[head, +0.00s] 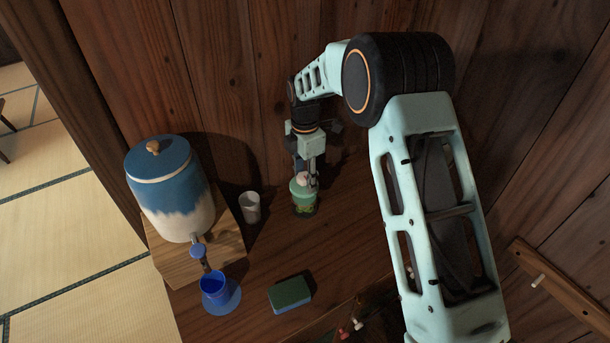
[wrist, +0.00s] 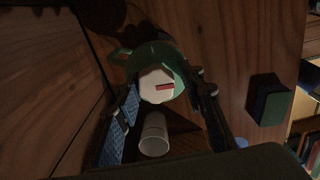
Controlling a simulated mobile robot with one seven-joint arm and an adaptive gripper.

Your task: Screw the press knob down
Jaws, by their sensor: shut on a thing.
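The press knob (head: 303,178) is pale and round, on top of a green press (head: 304,197) standing upright on the wooden counter. In the wrist view the knob (wrist: 152,84) shows from above with a red mark on its face, and the green press (wrist: 172,58) is around and beyond it. My gripper (head: 307,172) points down over the press. In the wrist view its two fingers (wrist: 164,84) are on either side of the knob, shut on it. The exact contact is dark and partly hidden.
A white cup (head: 250,208) stands close left of the press. A blue-and-white dispenser (head: 180,205) sits on a wooden stand further left, with a blue cup (head: 214,287) in front. A green sponge (head: 290,294) lies near the front edge. A wooden wall is close behind.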

